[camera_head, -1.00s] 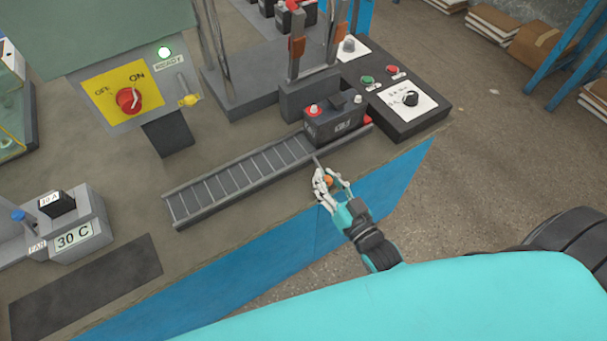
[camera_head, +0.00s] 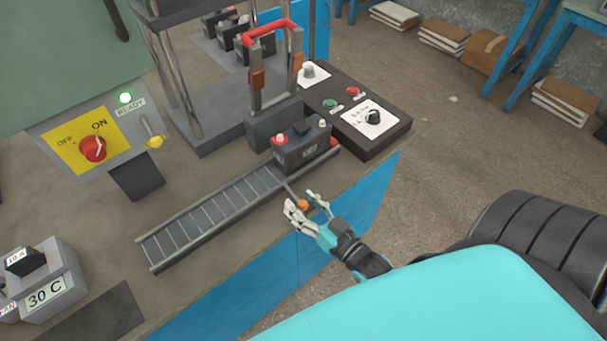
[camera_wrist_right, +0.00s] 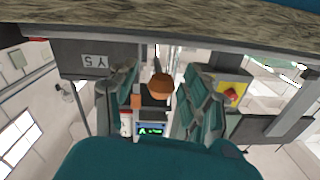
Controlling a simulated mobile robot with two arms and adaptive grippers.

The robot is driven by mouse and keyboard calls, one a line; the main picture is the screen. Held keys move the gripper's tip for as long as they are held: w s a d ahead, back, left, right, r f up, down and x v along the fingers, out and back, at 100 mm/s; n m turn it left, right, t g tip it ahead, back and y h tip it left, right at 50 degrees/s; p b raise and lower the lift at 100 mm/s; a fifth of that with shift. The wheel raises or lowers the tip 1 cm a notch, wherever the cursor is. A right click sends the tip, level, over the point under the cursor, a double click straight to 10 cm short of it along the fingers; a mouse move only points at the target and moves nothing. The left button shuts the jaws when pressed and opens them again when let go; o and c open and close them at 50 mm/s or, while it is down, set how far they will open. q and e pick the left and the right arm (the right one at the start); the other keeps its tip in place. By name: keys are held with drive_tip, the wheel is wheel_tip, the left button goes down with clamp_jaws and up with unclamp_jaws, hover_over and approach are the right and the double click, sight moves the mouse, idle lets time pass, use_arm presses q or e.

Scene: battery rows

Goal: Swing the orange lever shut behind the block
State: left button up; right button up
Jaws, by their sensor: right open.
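The orange lever's round knob (camera_head: 302,204) sits at the end of a thin grey rod at the right end of the roller track, near the bench's front edge. The rod starts at the track beside the block and sticks out towards the front. The dark block (camera_head: 303,148), with red and white terminals on top, stands at the track's right end. My right gripper (camera_head: 303,199) is open, with its fingers on either side of the knob. In the right wrist view the orange knob (camera_wrist_right: 160,87) lies between the open fingers; contact cannot be told. My left gripper is out of view.
The roller track (camera_head: 215,215) runs left from the block. A press frame with a red handle (camera_head: 270,32) rises behind the block. A control box (camera_head: 372,125) with buttons and a dial stands to its right. The bench front (camera_head: 240,290) is blue.

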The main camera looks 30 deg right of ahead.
drive_tip(key=s+d, duration=0.2)
drive_tip(key=s, duration=1)
drive_tip(key=s+f+g+h, duration=0.1)
drive_tip(key=s+f+g, duration=0.25)
drive_tip(key=f, duration=1.15)
drive_tip(key=s+f+g+h, duration=0.1)
drive_tip(key=s+f+g, duration=0.3)
drive_tip(key=f, duration=1)
drive_tip(key=s+a+f+n+g, duration=0.1)
drive_tip(key=s+f+n+g, duration=0.2)
drive_tip(key=s+f+g, duration=0.6)
drive_tip(key=s+f, duration=0.4)
drive_tip(key=f, duration=0.1)
drive_tip(key=shift+a+h, duration=0.35)
drive_tip(key=shift+h, duration=0.05)
drive_tip(key=shift+s, duration=0.1)
